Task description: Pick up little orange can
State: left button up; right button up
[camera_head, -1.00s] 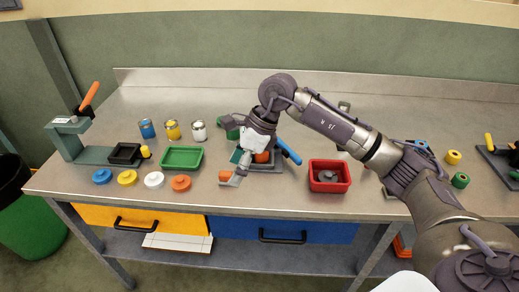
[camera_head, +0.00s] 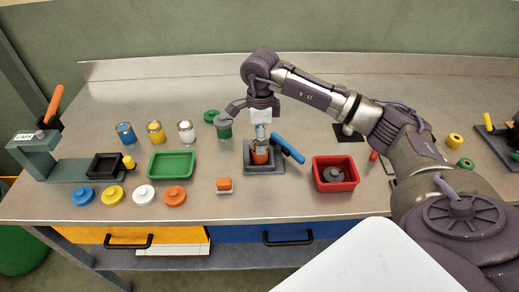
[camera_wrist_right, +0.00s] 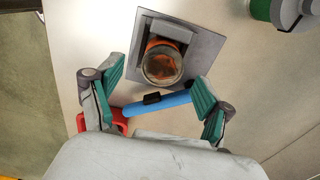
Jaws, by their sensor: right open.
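The little orange can (camera_head: 260,157) stands upright in a grey fixture (camera_head: 251,172) with a blue handle (camera_head: 288,148) on the bench. In the right wrist view the can (camera_wrist_right: 162,64) shows from above, with an open round top and orange inside. My right gripper (camera_head: 261,134) points down over the can in the head view and partly hides it. In the wrist view the right gripper (camera_wrist_right: 158,95) has its green-padded fingers wide apart and empty. The can lies just beyond the fingertips, not between them. My left gripper is not in view.
Blue (camera_head: 126,134), yellow (camera_head: 156,133) and white (camera_head: 186,132) cans stand further left. A red bin (camera_head: 335,187) is right of the fixture. Behind the fixture is free bench.

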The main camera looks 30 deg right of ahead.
notch_tip(320, 180, down, 2)
jog(key=shift+f+p, duration=0.1)
jog(key=shift+p, duration=0.55)
notch_tip(320, 180, down, 3)
jog(key=shift+w+f+p, duration=0.15)
jog(key=shift+f+p, duration=0.05)
jog(key=shift+p, duration=0.35)
jog(key=shift+f, duration=0.15)
jog(key=c, duration=0.8)
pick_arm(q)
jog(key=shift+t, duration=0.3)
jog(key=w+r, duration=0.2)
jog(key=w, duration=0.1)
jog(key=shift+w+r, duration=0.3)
pick_arm(e)
jog(key=c, duration=0.5)
jog(key=shift+c, duration=0.2)
